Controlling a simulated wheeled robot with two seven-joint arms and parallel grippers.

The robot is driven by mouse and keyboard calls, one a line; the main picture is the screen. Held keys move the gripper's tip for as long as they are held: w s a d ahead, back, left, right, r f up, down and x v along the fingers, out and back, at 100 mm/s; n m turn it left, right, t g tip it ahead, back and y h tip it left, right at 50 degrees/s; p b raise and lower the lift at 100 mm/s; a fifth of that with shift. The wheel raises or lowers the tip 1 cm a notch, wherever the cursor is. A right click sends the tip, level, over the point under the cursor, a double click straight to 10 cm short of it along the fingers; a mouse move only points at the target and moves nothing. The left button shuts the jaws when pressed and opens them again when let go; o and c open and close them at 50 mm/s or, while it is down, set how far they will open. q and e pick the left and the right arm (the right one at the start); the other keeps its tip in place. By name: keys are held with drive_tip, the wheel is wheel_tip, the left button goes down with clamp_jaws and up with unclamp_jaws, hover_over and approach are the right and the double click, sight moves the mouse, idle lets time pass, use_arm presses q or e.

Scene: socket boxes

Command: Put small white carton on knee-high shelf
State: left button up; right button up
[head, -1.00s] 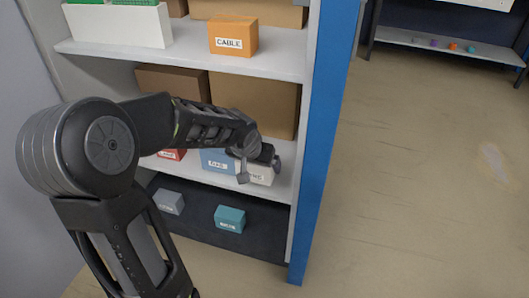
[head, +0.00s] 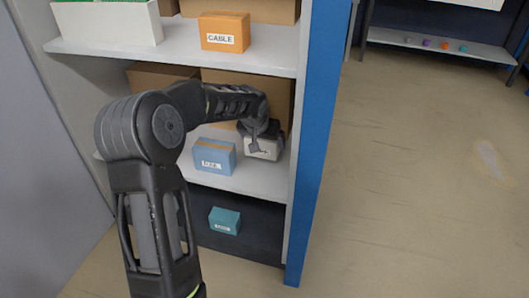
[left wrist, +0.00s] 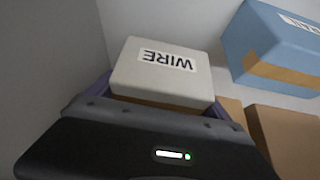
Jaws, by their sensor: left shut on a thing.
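The small white carton (head: 265,149), labelled WIRE, is at the right end of the middle shelf (head: 250,182), beside the blue uprights. It also shows in the left wrist view (left wrist: 168,72), label side up in the picture. My left gripper (head: 258,132) is shut on the carton, with its fingers (left wrist: 160,98) along the carton's near edge. I cannot tell whether the carton's underside touches the shelf board. My right gripper is not in view.
A blue box (head: 214,156) stands left of the carton, with a gap between. Brown boxes (head: 225,95) stand behind. An orange CABLE box (head: 224,32) is on the shelf above; a teal box (head: 224,220) is on the dark bottom level. The blue post (head: 314,150) borders the right.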

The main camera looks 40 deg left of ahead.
sight(264, 160)
use_arm(q)
wheel_tip(264, 160, down, 5)
drive_tip(key=shift+r+b, duration=0.1)
drive_tip(key=shift+b, duration=1.15)
drive_tip(key=shift+w+a, duration=0.1)
drive_tip(key=shift+w, duration=0.1)
drive_tip(key=o, duration=1.6)
drive_tip(key=shift+f, duration=0.2)
